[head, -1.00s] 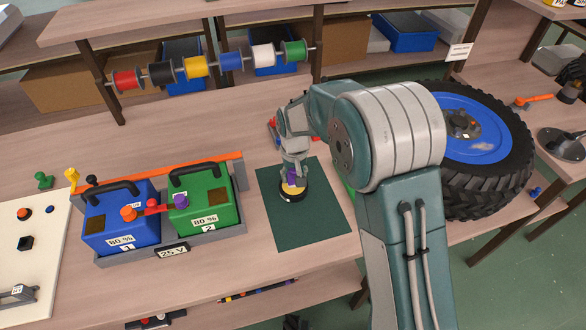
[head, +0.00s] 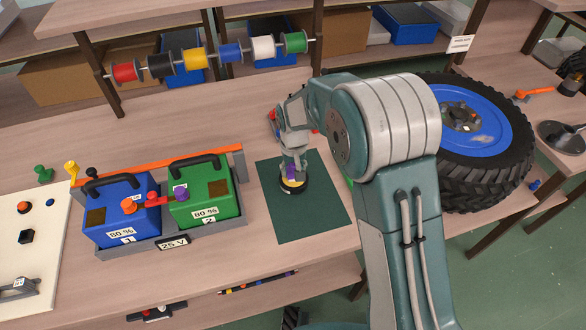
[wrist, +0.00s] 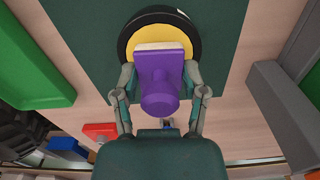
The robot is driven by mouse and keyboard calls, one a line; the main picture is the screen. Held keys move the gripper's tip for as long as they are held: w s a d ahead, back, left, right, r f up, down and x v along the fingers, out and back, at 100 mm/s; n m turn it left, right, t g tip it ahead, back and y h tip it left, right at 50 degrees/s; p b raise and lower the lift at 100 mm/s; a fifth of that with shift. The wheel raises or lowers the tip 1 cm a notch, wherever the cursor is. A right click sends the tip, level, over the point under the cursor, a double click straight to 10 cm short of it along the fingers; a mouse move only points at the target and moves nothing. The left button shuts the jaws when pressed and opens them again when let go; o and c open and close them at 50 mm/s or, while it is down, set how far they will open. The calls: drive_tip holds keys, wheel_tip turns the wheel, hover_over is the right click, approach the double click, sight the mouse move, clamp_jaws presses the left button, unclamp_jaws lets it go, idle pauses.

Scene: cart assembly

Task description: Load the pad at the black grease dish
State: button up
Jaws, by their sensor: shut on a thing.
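My gripper (head: 293,160) is shut on a purple pad tool (wrist: 160,75), which has a round purple knob and a flat purple plate. A pale pad edge (wrist: 160,46) shows at the far side of the plate. The tool also shows in the head view (head: 291,173). The black grease dish (wrist: 126,38) holds yellow grease (wrist: 160,24) and stands on a dark green mat (head: 310,222). The pad is over the dish's near part in the wrist view. Whether its underside touches the grease is hidden.
Blue (head: 113,218) and green (head: 200,200) battery blocks stand in a grey holder left of the mat. A large wheel (head: 475,140) stands at the right. A rack of coloured spools (head: 231,53) is behind. The front of the mat is clear.

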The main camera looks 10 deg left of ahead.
drive_tip(key=shift+f, duration=0.45)
idle(1.2)
drive_tip(key=shift+r, duration=3.55)
drive_tip(key=shift+s, duration=0.1)
